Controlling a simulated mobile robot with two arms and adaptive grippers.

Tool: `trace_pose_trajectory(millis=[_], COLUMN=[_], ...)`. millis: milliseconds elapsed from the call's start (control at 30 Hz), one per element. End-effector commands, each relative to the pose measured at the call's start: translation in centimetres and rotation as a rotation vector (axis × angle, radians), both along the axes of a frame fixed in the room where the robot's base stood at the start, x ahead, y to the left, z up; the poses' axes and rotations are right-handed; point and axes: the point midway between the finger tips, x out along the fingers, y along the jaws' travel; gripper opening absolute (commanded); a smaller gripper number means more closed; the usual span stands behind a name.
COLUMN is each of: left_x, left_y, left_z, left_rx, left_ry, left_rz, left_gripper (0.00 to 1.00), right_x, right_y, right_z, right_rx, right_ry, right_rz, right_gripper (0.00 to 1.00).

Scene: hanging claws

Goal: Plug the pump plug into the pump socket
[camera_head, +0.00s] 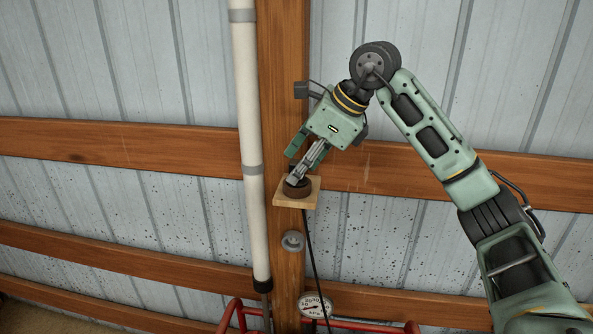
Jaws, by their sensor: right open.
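My right gripper (294,166) comes in from the upper right and points down and left, open. One finger is higher and to the left; the other reaches down to a dark brown round piece (297,190). This piece sits on a small light wooden shelf (310,198) on the post. I cannot tell whether the finger touches it. A black cable (313,250) hangs from the shelf area; its upper end is hidden. A grey round fitting (292,241), possibly the socket, is on the post below the shelf. I cannot clearly identify the plug. My left gripper is not in view.
A wooden post (285,60) stands beside a white vertical pipe (246,110). Wooden rails (120,142) cross the corrugated metal wall. A round gauge (314,305) and a red tube frame (375,330) are at the bottom. The wall left of the pipe is clear.

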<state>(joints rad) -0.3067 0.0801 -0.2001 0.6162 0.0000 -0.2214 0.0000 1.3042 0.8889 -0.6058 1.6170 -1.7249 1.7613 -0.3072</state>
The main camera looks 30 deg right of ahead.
Motion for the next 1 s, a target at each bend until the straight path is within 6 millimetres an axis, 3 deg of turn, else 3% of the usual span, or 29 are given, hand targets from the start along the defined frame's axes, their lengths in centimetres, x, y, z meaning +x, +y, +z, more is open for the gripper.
trace_pose_trajectory(millis=[100,200,267,567,800,1000], left_x=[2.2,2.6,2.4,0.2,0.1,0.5], left_y=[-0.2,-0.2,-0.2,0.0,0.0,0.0], left_z=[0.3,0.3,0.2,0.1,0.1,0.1], left_rx=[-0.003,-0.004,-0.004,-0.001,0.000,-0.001], left_ry=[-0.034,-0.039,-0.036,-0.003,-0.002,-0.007], left_rz=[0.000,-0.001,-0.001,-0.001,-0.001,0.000], left_gripper=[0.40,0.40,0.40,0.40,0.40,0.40], right_x=[0.2,0.2,0.2,0.2,0.2,0.2], right_y=[0.1,0.1,0.1,0.1,0.1,0.1], right_z=[-0.3,-0.3,-0.3,-0.3,-0.3,-0.3], right_rx=[0.001,0.001,0.001,0.000,0.000,0.000], right_ry=[-0.002,-0.002,-0.002,-0.001,-0.002,-0.003], right_rz=[0.001,0.001,0.001,0.001,0.000,-0.001], right_gripper=[0.46,0.46,0.46,0.20,0.00,0.00])
